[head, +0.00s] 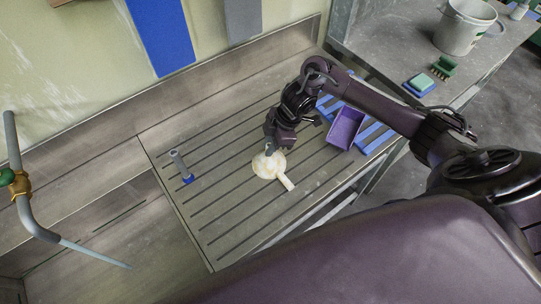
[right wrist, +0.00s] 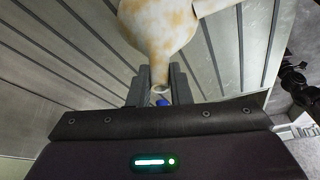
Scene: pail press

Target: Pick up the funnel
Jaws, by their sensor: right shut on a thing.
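The funnel (head: 266,166) is cream-white with tan stains and has a short handle pointing to the lower right. It is over the grooved metal drainboard (head: 225,215), mouth down. I cannot tell whether its rim touches the board. My right gripper (head: 270,148) is shut on the funnel's narrow spout from above. In the right wrist view the funnel's cone (right wrist: 160,28) tapers to the spout between my two fingers (right wrist: 160,88). My left gripper is not in view.
A grey cylinder with a blue end (head: 180,165) is left of the funnel. A purple bin (head: 346,128) and a blue slatted piece (head: 376,139) are at right. A white pail (head: 464,27), sponge (head: 420,84) and green brush (head: 443,67) are on the far-right bench. The drainboard's front left is clear.

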